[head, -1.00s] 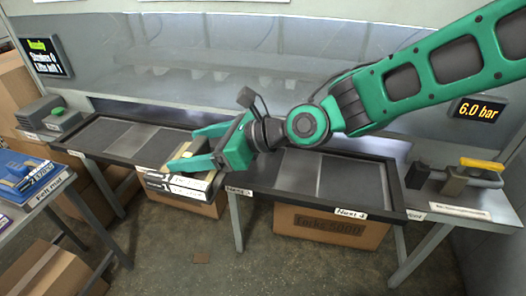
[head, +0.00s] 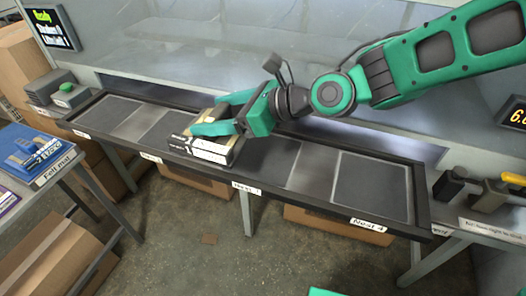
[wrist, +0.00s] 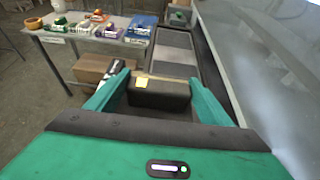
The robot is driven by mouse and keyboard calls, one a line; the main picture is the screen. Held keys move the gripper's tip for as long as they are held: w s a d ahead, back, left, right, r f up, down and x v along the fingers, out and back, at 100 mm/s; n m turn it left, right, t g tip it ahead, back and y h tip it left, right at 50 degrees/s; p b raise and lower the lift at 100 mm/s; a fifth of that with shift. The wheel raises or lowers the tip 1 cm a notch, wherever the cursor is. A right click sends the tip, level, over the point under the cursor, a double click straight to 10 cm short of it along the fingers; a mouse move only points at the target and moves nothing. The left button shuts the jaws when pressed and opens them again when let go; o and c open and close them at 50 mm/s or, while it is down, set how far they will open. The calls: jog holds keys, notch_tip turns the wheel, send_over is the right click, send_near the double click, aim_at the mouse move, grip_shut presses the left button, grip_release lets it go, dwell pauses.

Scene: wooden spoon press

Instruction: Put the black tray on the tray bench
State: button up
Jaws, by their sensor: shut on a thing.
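My gripper (head: 215,113) is shut on the black tray (head: 205,147), a dark box-like piece with white labels on its front side. In the wrist view the tray (wrist: 158,95) sits between the two green fingers, with a yellow patch on its top edge. The tray bench (head: 300,205) is a long dark frame with grey panels and labelled nests. The tray appears over the bench between the label left of centre and the Nest 3 label. I cannot tell whether its underside touches the bench.
A grey box with a green button (head: 66,93) stands at the bench's left end. A yellow-handled clamp (head: 500,190) stands at the right end. A side table (head: 60,168) holds a blue item and a Felt mat label. Nest 4's panel (head: 370,187) is bare.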

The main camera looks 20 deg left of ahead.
jog(key=w+d+f, duration=0.2)
jog(key=d, duration=0.1)
jog(key=w+d+f, duration=0.2)
jog(key=w+d, duration=0.1)
jog(key=w+d+f, duration=0.2)
jog(key=f, duration=0.1)
jog(key=shift+w+d, duration=0.35)
jog(key=shift+d, duration=0.05)
jog(key=shift+f, duration=1.8)
jog(key=shift+f, duration=0.15)
jog(key=o, duration=1.3)
jog(key=shift+d, duration=0.1)
jog(key=v, duration=0.9)
jog(key=shift+w+d, duration=0.2)
jog(key=shift+d, duration=0.05)
jog(key=shift+s+d+r, duration=0.15)
jog(key=shift+d+r, duration=0.1)
jog(key=shift+d, duration=0.3)
